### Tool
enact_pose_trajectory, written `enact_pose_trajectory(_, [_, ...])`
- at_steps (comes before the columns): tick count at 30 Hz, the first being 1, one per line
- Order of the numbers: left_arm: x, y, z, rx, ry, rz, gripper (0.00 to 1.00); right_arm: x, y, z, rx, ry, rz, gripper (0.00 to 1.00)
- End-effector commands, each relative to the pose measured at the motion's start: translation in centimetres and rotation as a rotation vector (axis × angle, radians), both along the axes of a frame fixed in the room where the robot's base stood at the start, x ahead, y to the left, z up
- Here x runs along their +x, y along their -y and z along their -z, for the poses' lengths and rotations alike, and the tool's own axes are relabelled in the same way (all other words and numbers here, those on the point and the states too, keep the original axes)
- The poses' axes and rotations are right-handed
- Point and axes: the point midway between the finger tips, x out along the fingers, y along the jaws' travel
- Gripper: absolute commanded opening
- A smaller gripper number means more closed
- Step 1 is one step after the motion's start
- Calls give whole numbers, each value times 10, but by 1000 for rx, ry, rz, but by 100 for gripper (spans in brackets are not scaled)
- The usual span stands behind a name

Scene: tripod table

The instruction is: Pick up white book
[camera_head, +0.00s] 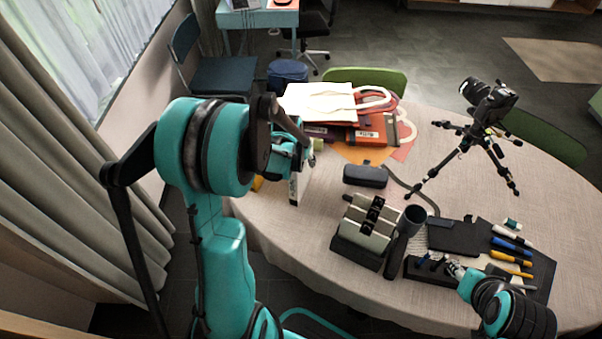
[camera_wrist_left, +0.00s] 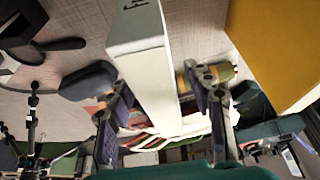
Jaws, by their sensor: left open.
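The white book (camera_head: 300,187) stands upright near the left edge of the table, partly hidden by my left arm in the head view. My left gripper (camera_head: 308,158) is at the book. In the left wrist view, the white book (camera_wrist_left: 145,62) shows as a pale block with dark lettering and lies between the two open fingers of my left gripper (camera_wrist_left: 163,108). I cannot tell whether a finger touches it. My right gripper (camera_head: 455,268) is low over the black pen holder at the front right; its fingers are too small to read.
A black case (camera_head: 365,175) lies right of the book. White, red and orange bags (camera_head: 345,110) lie behind it. A yellow object (camera_wrist_left: 275,45) stands close to the book in the wrist view. A grey organizer (camera_head: 368,222) and a camera tripod (camera_head: 468,150) stand farther right.

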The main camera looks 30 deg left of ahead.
Motion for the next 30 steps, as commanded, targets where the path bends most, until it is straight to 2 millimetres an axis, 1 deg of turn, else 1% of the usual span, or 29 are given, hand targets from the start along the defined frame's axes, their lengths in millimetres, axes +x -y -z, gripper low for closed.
enact_pose_trajectory(2, [0,0,0,0,0,0,52,0,0,0,0,0,0,40])
enact_pose_trajectory(3, [0,0,0,0,0,0,49,0,0,0,0,0,0,40])
enact_pose_trajectory(5, [0,0,0,0,0,0,33,0,0,0,0,0,0,40])
enact_pose_trajectory(6, [0,0,0,0,0,0,23,0,0,0,0,0,0,40])
enact_pose_trajectory(9, [0,0,0,0,0,0,0,0,0,0,0,0,0,40])
enact_pose_trajectory(19, [0,0,-1,0,1,0,0,0,0,0,0,0,0,40])
enact_pose_trajectory(23, [0,0,-3,0,1,0,0,0,0,-3,0,0,0,40])
enact_pose_trajectory(26, [0,0,-8,0,1,0,0,0,0,-9,0,0,0,40])
enact_pose_trajectory(30, [0,0,-26,0,1,0,0,0,0,-16,0,0,0,40])
